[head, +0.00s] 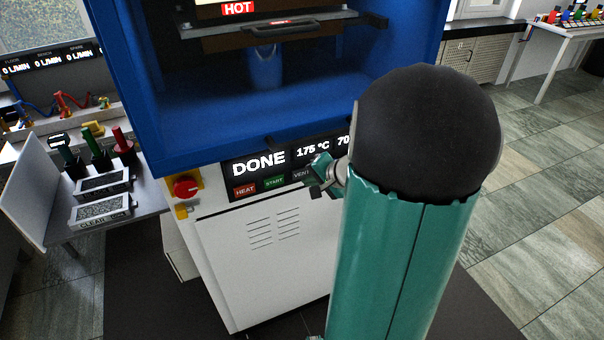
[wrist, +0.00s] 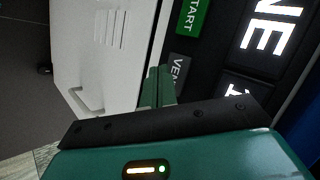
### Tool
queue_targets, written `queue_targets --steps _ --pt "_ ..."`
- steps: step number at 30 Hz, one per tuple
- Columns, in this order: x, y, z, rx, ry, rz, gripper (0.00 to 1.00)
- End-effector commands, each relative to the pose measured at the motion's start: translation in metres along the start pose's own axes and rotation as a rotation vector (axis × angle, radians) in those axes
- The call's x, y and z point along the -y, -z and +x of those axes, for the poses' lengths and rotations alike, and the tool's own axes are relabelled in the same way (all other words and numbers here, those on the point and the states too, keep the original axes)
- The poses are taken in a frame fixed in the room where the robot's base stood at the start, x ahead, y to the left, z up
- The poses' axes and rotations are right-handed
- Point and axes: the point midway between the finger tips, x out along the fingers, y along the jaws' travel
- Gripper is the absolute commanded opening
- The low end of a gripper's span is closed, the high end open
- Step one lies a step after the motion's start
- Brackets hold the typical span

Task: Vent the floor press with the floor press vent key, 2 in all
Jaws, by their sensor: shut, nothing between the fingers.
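The floor press (head: 270,245) stands in the middle of the head view, with a blue upper frame and a white lower cabinet. Its black panel (head: 260,160) reads DONE and 175 °C. Below that are a red HEAT key, a green START key and the dark grey vent key (head: 300,174), partly covered by my gripper (head: 320,172). In the wrist view my gripper (wrist: 158,74) is shut and empty, its fingertips at the lettered edge of the vent key (wrist: 178,70). I cannot tell whether they touch it.
A red emergency knob (head: 186,186) on a yellow plate sits left of the panel. A HOT label (head: 238,8) shows on the platen in the chamber. A side table (head: 140,204) with tools stands left. A handle (wrist: 86,101) sticks out of the cabinet. Tiled floor lies right.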

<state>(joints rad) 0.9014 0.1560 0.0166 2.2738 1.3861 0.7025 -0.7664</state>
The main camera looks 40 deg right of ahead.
Motion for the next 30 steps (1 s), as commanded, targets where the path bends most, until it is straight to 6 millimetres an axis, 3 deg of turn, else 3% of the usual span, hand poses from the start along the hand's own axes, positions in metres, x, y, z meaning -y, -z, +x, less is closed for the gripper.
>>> queue_targets --steps 30 --pt "0.0043 0.0045 0.0060 0.000 0.000 0.000 0.00"
